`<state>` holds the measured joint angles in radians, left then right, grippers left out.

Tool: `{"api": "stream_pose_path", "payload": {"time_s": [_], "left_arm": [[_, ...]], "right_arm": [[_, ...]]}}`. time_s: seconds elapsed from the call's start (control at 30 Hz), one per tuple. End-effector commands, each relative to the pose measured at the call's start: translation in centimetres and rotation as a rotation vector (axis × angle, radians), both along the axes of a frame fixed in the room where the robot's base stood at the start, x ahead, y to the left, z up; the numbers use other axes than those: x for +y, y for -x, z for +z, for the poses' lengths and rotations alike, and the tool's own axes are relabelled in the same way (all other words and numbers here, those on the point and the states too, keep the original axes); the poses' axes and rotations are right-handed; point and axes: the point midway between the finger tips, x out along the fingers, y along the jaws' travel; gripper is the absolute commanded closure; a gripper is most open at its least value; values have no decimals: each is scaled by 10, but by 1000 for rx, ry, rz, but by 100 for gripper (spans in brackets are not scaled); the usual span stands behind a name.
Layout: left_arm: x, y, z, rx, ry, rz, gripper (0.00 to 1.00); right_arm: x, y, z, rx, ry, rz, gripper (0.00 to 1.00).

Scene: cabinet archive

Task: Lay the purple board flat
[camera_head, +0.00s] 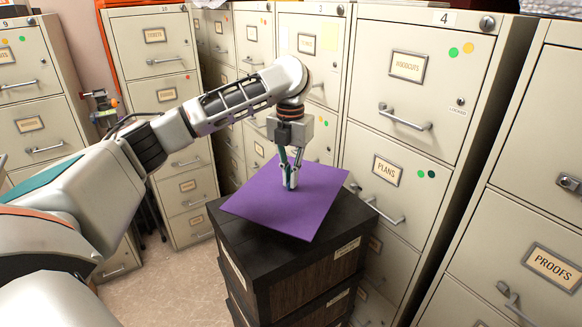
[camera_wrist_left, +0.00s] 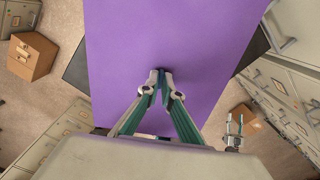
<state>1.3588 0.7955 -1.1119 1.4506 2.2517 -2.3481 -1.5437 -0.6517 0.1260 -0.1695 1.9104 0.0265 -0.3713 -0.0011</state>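The purple board (camera_head: 262,200) lies face up across the top of a dark box stack (camera_head: 238,228), looking flat or nearly flat. In the left wrist view the board (camera_wrist_left: 200,35) fills the middle, with dark box top showing on both sides. My left gripper (camera_head: 290,186) points down over the middle of the board. Its fingertips (camera_wrist_left: 160,76) are brought together at the board's upper face, with no edge of the board seen between them. Whether they touch it is hard to tell. My right gripper (camera_wrist_left: 235,124) shows small in the left wrist view, fingers apart and empty.
Filing cabinets (camera_head: 400,140) with protruding handles stand close behind and to the right of the stack. More cabinets (camera_head: 165,100) stand at the back left. A brown carton (camera_wrist_left: 30,57) sits on the floor. Bare floor (camera_head: 170,285) lies left of the stack.

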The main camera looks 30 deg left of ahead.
Motion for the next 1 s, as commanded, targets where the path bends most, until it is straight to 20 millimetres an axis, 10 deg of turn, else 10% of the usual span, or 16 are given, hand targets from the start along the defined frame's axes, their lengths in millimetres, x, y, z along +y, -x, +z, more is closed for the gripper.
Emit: {"api": "stream_pose_path", "payload": {"time_s": [0.47, 1.0], "left_arm": [[0, 0, 1, -1, 0, 1, 100], [0, 0, -44, 1, 0, 1, 100]], "right_arm": [[1, 4, -2, 8, -3, -2, 60], [6, 3, -1, 6, -12, -4, 60]]}}
